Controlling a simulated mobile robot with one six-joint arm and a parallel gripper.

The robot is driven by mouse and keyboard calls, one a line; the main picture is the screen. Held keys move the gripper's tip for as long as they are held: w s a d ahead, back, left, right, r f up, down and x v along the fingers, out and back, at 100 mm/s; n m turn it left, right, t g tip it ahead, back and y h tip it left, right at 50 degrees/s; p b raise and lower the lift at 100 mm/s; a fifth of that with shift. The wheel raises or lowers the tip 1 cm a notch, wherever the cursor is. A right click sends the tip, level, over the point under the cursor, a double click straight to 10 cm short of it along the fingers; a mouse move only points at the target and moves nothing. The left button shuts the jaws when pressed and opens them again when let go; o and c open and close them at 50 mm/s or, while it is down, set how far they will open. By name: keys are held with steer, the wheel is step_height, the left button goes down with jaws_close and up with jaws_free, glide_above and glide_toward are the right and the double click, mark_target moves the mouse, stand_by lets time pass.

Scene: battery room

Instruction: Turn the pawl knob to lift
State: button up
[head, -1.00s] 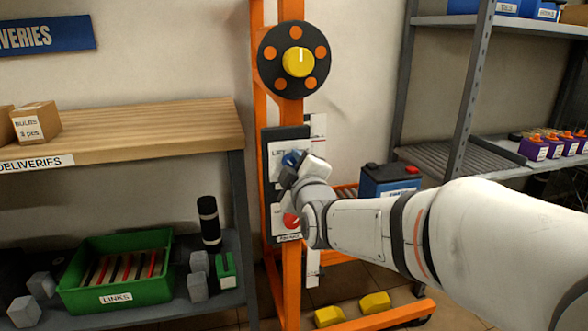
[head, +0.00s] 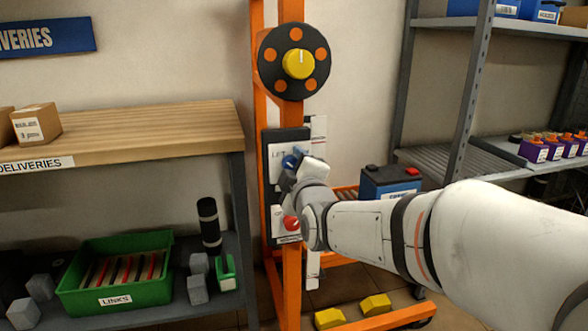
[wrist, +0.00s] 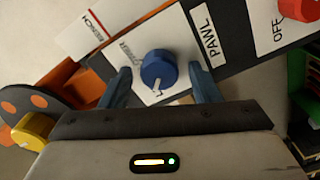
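The pawl knob (wrist: 158,69) is a round blue knob with a white pointer mark, on a white plate beside a "PAWL" label (wrist: 208,32). In the wrist view the mark points toward the gripper's palm, and the plate's lettering is partly covered. My gripper (wrist: 163,86) is open, with one finger on each side of the knob. Small gaps seem to show between knob and fingers; contact is hard to judge. In the head view the blue knob (head: 290,161) is partly hidden by my gripper (head: 300,172) at the dark panel on the orange frame.
A red knob (head: 291,223) marked "OFF" sits lower on the same panel. A black disc with a yellow knob (head: 299,64) is above. Shelves with a green links bin (head: 118,275) are at left.

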steer(key=p+v, duration=0.2)
steer(key=v, duration=0.5)
steer(key=shift+s, duration=0.4)
steer(key=shift+d, duration=0.15)
